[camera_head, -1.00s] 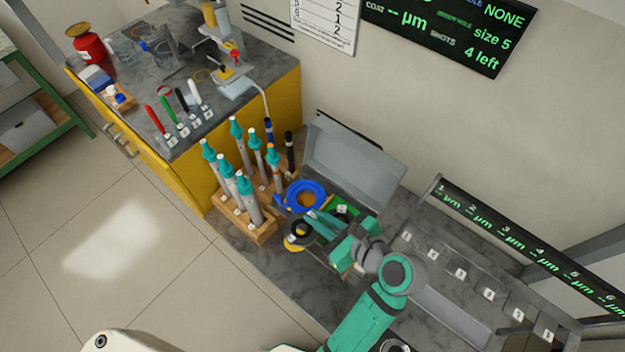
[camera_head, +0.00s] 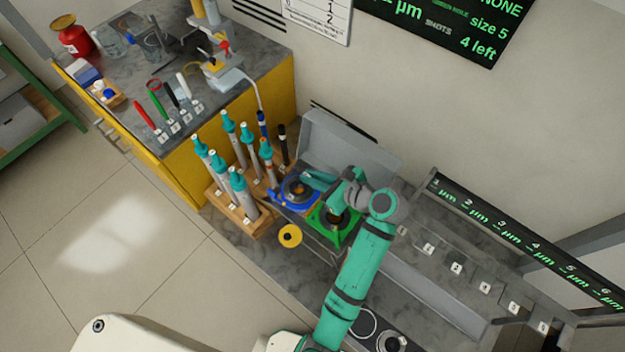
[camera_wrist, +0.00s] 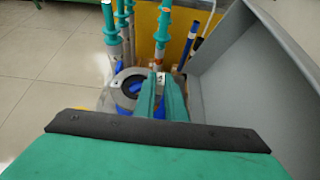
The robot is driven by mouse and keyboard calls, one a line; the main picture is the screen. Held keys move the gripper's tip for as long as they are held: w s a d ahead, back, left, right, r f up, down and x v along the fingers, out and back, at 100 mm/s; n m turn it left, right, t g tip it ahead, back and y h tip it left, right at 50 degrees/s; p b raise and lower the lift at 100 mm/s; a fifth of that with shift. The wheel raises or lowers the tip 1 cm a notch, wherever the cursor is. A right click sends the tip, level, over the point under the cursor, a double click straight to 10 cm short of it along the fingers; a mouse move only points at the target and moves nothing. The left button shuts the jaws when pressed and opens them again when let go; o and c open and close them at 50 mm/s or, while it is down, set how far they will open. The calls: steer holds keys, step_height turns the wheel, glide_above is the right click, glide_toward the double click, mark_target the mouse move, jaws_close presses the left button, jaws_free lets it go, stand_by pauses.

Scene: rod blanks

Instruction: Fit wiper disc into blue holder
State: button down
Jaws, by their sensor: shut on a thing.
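The blue holder (camera_head: 281,203) stands at the left end of the grey bench in the head view. The wiper disc (camera_head: 290,187), a dark grey ring with a central hole, is over the holder's opening; I cannot tell whether it is seated or just above. My gripper (camera_head: 308,182) is at the disc's right side, its teal fingers shut on the disc. In the wrist view the fingers (camera_wrist: 160,98) meet the right side of the grey disc (camera_wrist: 121,101), and blue shows around and below it. The fingers hide part of the disc.
A green holder (camera_head: 318,226) stands just right of the blue one, partly under my arm. A yellow ring (camera_head: 290,236) is at the front edge. Several teal-topped tubes in a wooden rack (camera_head: 238,222) stand close on the left. A raised grey lid (camera_head: 345,142) is behind.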

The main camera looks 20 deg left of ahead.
steer(key=shift+w+a+f, duration=0.1)
steer(key=shift+w+f, duration=0.55)
steer(key=shift+f, duration=0.1)
steer(key=shift+w+f, duration=0.15)
steer(key=shift+f, duration=1.5)
steer(key=shift+f, duration=0.15)
steer(key=c, duration=1.8)
jaws_free()
steer(key=shift+d+r, duration=0.2)
steer(key=shift+r, duration=0.05)
steer(key=v, duration=1.1)
steer(key=shift+s+d+r, duration=0.2)
